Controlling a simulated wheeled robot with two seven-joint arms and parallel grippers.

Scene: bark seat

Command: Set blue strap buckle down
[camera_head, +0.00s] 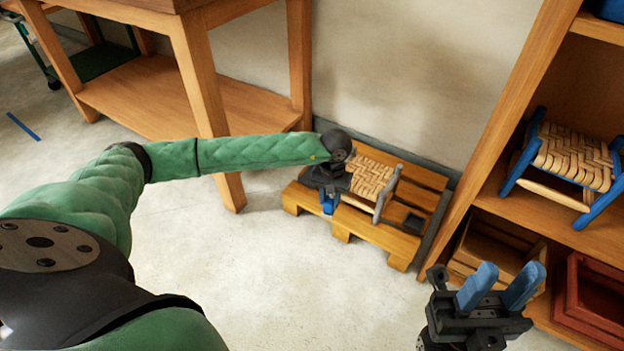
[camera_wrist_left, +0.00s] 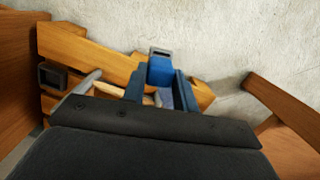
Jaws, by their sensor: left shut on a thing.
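The blue strap buckle (camera_wrist_left: 160,70) shows in the left wrist view as a blue block with a grey metal end, between the blue fingers. My left gripper (camera_wrist_left: 160,88) is shut on it. In the head view my left gripper (camera_head: 329,203) is over the front left part of a wooden pallet (camera_head: 400,247); whether the buckle touches the pallet cannot be told. A woven seat (camera_head: 370,178) with a pale frame stands on the pallet, partly hidden by the gripper. My right gripper (camera_head: 499,288) is open and empty at the lower right.
A dark square object (camera_head: 413,223) lies at the pallet's right end. A wooden shelf (camera_head: 512,125) at the right holds a blue-framed woven stool (camera_head: 572,158), a wooden crate and a red bin (camera_head: 590,300). A wooden table (camera_head: 203,85) stands at the back left. The floor in front is clear.

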